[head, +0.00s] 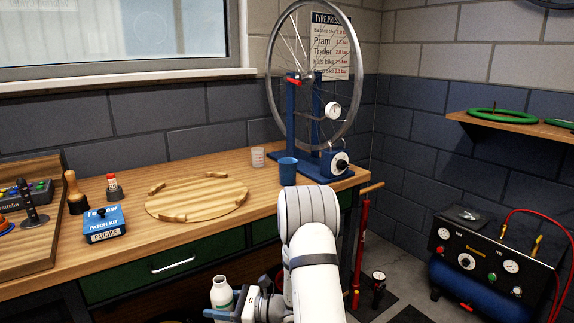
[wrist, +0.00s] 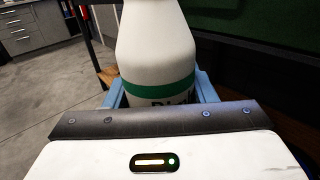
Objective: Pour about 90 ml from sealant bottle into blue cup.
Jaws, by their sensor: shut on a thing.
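My gripper (head: 232,306) is low in front of the bench, shut on the sealant bottle (head: 222,292). The bottle is white with a green band and stands roughly upright between the jaws. In the wrist view the bottle (wrist: 158,50) fills the upper middle, with blue fingers on both sides; its top is cut off there and its label is partly hidden. The blue cup (head: 288,171) stands upright on the bench top, up and to the right of my gripper. I cannot see into the cup.
A round wooden board (head: 197,200) lies left of the cup. A clear cup (head: 257,157) stands just behind the blue cup, and the blue wheel stand (head: 318,170) is right beside it. A patch kit box (head: 103,225) is at the left. The bench front (head: 200,262) is close to my gripper.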

